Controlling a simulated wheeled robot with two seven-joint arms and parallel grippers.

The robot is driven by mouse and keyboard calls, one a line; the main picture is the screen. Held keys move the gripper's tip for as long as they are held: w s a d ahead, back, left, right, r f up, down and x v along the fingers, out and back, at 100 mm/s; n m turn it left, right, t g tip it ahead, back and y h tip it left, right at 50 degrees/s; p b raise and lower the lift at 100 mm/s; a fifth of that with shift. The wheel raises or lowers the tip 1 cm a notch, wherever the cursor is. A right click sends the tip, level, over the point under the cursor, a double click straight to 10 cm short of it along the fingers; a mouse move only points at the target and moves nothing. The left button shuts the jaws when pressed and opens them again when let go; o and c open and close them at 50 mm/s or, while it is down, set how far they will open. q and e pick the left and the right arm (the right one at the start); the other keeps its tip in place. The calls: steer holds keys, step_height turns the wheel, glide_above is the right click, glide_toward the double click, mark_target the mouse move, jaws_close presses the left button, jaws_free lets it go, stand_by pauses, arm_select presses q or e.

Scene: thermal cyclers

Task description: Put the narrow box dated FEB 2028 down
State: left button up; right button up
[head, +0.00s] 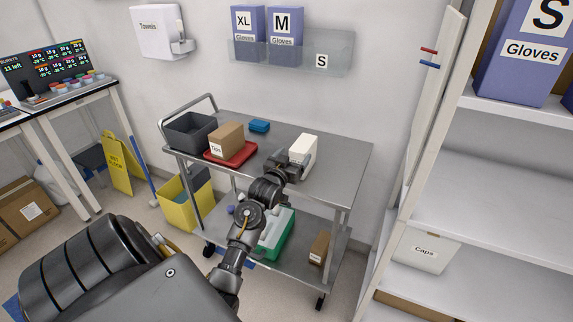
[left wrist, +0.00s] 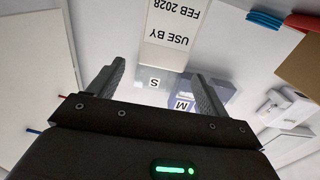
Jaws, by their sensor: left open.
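The narrow white box (head: 303,149) stands upright on the top of the grey metal cart (head: 342,160), toward its right part. In the left wrist view the box (left wrist: 172,45) appears upside down, with its label reading USE BY FEB 2028. My left gripper (head: 284,168) is at the near side of the box. In the left wrist view its two fingers (left wrist: 160,78) are spread, one to each side of the box in the picture, with gaps between. I cannot tell how far the box reaches between the fingers. My right gripper is not in view.
On the cart top, left of the white box, are a brown Tips box (head: 226,139) on a red tray (head: 243,154), a blue item (head: 259,126) and a dark grey bin (head: 188,132). The cart top is clear right of the white box. Shelves (head: 485,190) stand at the right.

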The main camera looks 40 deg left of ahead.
arm_select(q)
steer(key=v, duration=0.6)
steer(key=shift+b, duration=0.35)
steer(key=s+d+f+m+g+h, duration=0.15)
steer(key=d+f+m+h, duration=0.3)
steer(key=d+f, duration=1.15)
steer(key=s+d+f+g, duration=0.15)
steer(key=s+f, duration=0.25)
steer(key=f, duration=0.4)
steer(key=s+d+f+g+h, duration=0.1)
steer(key=s+f+g, duration=0.15)
steer(key=f, duration=0.65)
steer(key=s+d+f+g, duration=0.15)
steer(key=s+f, duration=0.25)
steer(key=f, duration=0.4)
steer(key=s+f+g, duration=0.3)
steer(key=s+f, duration=0.3)
steer(key=s, duration=0.6)
steer(key=s+d+f+m+g, duration=0.1)
steer(key=s+f+g, duration=0.2)
steer(key=s+f, duration=0.4)
steer(key=s+d+f+m+g, duration=0.1)
steer(key=s+f+g, duration=0.2)
steer(key=s, duration=1.4)
step_height(320, 180, down, 4)
steer(key=shift+f, duration=0.1)
